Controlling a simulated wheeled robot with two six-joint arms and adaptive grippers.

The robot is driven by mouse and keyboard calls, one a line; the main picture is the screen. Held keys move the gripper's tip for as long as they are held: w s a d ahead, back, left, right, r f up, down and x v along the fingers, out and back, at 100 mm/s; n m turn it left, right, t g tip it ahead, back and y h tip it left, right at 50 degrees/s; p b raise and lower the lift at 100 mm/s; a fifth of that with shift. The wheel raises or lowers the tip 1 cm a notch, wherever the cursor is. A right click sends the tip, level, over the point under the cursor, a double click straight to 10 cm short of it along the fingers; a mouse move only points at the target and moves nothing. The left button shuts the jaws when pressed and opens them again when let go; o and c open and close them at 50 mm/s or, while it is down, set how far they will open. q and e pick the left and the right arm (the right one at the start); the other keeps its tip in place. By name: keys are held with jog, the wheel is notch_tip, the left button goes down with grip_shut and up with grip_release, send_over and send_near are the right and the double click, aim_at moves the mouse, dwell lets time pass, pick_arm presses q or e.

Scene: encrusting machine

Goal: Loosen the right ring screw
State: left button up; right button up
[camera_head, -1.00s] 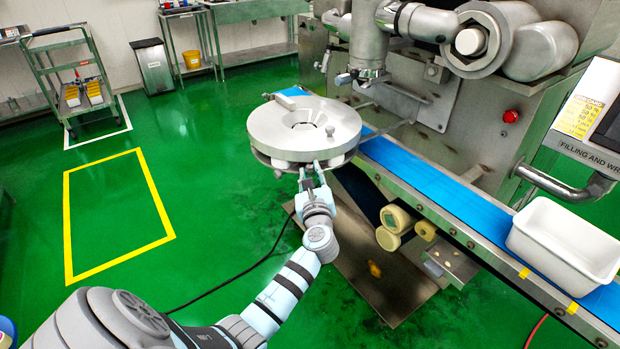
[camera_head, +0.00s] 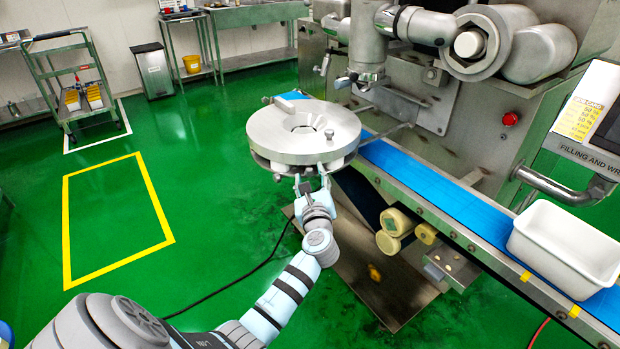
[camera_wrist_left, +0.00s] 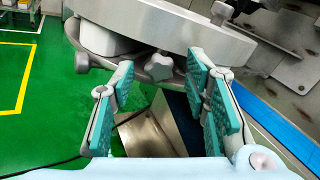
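The round silver ring assembly (camera_head: 275,128) hangs beside the blue conveyor, with a flat top and a central opening. My left gripper (camera_head: 312,180) is just below its near edge. In the left wrist view, my left gripper (camera_wrist_left: 161,85) is open, with teal pads apart and nothing between them lower down. A grey star-shaped screw knob (camera_wrist_left: 159,65) under the ring's rim (camera_wrist_left: 170,22) appears between the fingertips; I cannot tell whether they touch it. A second, round knob (camera_wrist_left: 82,63) sits to the left. The knobs are hard to make out in the head view. My right gripper is not in view.
The blue conveyor belt (camera_head: 430,183) runs diagonally to the right of the ring, carrying a white tub (camera_head: 562,247) at its near end. The steel machine body (camera_head: 470,115) stands behind. Green floor lies open to the left, with a dark cable (camera_head: 225,285) across it.

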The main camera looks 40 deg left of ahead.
pick_arm(q)
jog(key=shift+s+d, duration=0.1)
jog(key=v, duration=1.1)
jog(key=shift+s+d, duration=0.25)
jog(key=shift+d, duration=0.05)
